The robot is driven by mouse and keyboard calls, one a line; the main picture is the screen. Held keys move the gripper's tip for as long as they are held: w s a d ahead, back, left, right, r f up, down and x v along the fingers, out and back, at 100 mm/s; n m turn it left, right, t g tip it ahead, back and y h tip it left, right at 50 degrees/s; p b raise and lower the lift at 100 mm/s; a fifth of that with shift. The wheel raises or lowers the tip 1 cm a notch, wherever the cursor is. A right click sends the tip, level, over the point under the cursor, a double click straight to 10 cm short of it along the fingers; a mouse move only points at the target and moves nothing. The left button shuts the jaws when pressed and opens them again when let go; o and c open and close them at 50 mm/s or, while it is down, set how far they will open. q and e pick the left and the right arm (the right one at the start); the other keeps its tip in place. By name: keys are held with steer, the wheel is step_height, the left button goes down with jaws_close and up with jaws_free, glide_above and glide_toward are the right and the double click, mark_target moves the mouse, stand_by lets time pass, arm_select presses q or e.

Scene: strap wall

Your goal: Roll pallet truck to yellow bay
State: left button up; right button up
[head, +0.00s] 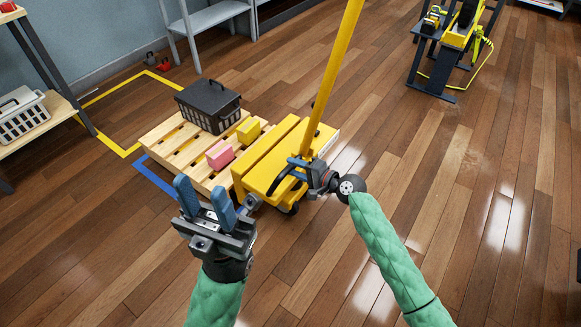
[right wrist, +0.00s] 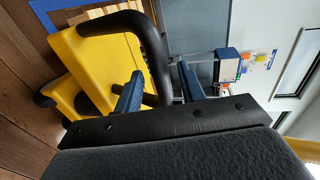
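The yellow pallet truck (head: 281,160) stands on the wood floor, its long yellow handle (head: 332,75) rising up and to the right. It is at the near end of a wooden pallet (head: 165,143), which carries a black crate (head: 208,106), a pink box (head: 220,155) and a yellow box (head: 248,131). A yellow floor outline (head: 107,143), the yellow bay, lies at the left. My left gripper (head: 210,196) is open and empty in front of the truck. My right gripper (right wrist: 160,88) is open, its blue fingers either side of a black loop bar (right wrist: 154,55), with a gap showing.
A blue floor line (head: 157,177) runs by the pallet's near-left corner. A shelf with a white basket (head: 22,115) stands at the left, a grey rack (head: 210,17) behind. A black and yellow machine (head: 452,40) is at the back right. The floor at the right is clear.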

steer(key=shift+x, duration=1.2)
jaws_close()
